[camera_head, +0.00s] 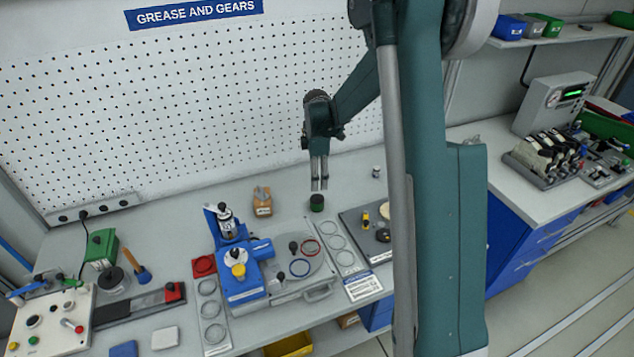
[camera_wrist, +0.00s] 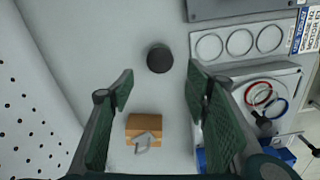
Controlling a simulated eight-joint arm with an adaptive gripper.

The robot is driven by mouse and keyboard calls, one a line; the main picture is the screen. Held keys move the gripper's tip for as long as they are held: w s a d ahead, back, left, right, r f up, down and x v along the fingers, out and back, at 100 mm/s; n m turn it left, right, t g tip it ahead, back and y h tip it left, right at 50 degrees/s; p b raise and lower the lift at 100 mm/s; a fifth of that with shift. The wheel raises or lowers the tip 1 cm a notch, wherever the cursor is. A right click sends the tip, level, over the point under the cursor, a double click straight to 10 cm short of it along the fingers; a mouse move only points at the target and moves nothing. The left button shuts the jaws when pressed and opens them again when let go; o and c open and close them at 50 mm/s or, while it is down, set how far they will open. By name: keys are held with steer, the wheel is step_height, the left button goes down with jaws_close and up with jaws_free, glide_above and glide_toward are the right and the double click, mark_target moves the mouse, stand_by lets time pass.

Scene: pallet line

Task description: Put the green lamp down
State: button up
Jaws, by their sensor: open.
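A small dark green cylinder, the only thing here that fits the green lamp (camera_head: 317,203), stands upright on the grey bench (camera_head: 165,235). In the wrist view the lamp (camera_wrist: 160,58) shows from above as a dark round top, just beyond the fingertips and between their lines. My gripper (camera_head: 319,186) points down above the lamp, with a small gap that is hard to judge. In the wrist view my gripper (camera_wrist: 160,88) has its two green-padded fingers spread wide with nothing between them. Nothing hides the lamp.
A wooden block with a metal loop (camera_head: 262,205) stands left of the lamp. A blue machine with a round plate (camera_head: 240,283) and a panel of rings (camera_head: 340,242) are nearer the front. The perforated wall (camera_head: 190,110) rises behind. Bench around the lamp is bare.

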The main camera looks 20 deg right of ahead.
steer(key=shift+r, duration=0.2)
stand_by(0.6)
steer(key=s+a+r+m+t, duration=0.2)
steer(key=s+a+r+m, duration=0.2)
steer(key=s+r, duration=0.45)
steer(key=s+a+r+m+t, duration=0.1)
steer(key=s+a+r+m, duration=0.2)
steer(key=s+r, duration=0.6)
steer(key=s+a+r+m+t, duration=0.1)
steer(key=s+a+m+t, duration=0.1)
steer(key=s, duration=0.8)
steer(key=s+a+r+m+t, duration=0.2)
steer(key=s+a+m, duration=0.2)
steer(key=s, duration=0.7)
steer(key=m, duration=0.2)
steer(key=shift+s+m, duration=0.15)
steer(key=shift+m, duration=0.25)
steer(key=shift+f, duration=0.1)
step_height(320, 180, down, 8)
steer(key=b, duration=0.8)
steer(key=shift+r, duration=0.25)
